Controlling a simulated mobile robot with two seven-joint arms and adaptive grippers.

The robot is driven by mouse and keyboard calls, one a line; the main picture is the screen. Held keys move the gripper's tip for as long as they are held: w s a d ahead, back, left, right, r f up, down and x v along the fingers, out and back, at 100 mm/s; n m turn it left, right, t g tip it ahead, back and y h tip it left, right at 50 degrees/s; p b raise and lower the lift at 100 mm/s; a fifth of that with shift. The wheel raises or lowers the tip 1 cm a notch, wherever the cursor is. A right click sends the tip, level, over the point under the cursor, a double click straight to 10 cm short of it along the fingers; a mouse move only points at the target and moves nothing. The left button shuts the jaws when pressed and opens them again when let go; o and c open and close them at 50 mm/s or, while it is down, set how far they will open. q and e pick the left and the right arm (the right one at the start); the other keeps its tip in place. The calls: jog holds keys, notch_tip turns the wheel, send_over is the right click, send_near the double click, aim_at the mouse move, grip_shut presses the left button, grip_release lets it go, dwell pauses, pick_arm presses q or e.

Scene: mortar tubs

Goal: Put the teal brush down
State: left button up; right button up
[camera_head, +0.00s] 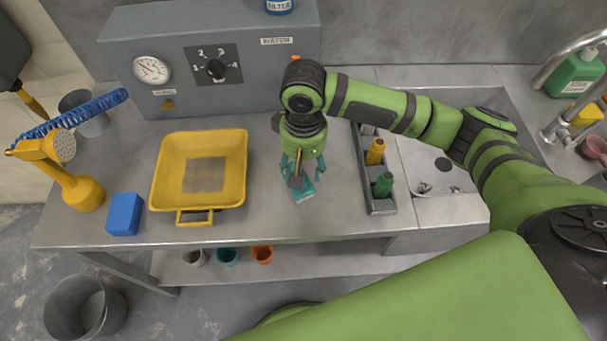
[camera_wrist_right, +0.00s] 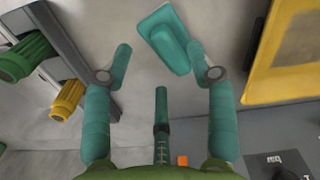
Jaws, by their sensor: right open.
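The teal brush (camera_head: 303,194) is on the grey counter just below my right gripper (camera_head: 303,172) in the head view. In the right wrist view the teal brush (camera_wrist_right: 166,40) appears at the top, with a flat base and a raised grip. My right gripper (camera_wrist_right: 160,70) has its teal fingers spread, with bare counter between them. One fingertip overlaps the brush's edge in the picture; I cannot tell whether they touch. The brush is not enclosed by the fingers. My left gripper is not in view.
A yellow tray (camera_head: 240,172) with a grey patch inside lies left. A grey rack (camera_head: 381,207) with a yellow handle (camera_head: 376,151) and a green handle (camera_head: 383,185) stands right, beside a sink. A blue block (camera_head: 124,214) sits near the left edge. Counter between tray and rack is mostly clear.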

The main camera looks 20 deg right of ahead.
notch_tip(320, 180, up, 7)
jog(key=shift+b, duration=0.35)
jog(key=shift+s+f, duration=0.1)
jog(key=shift+f, duration=0.05)
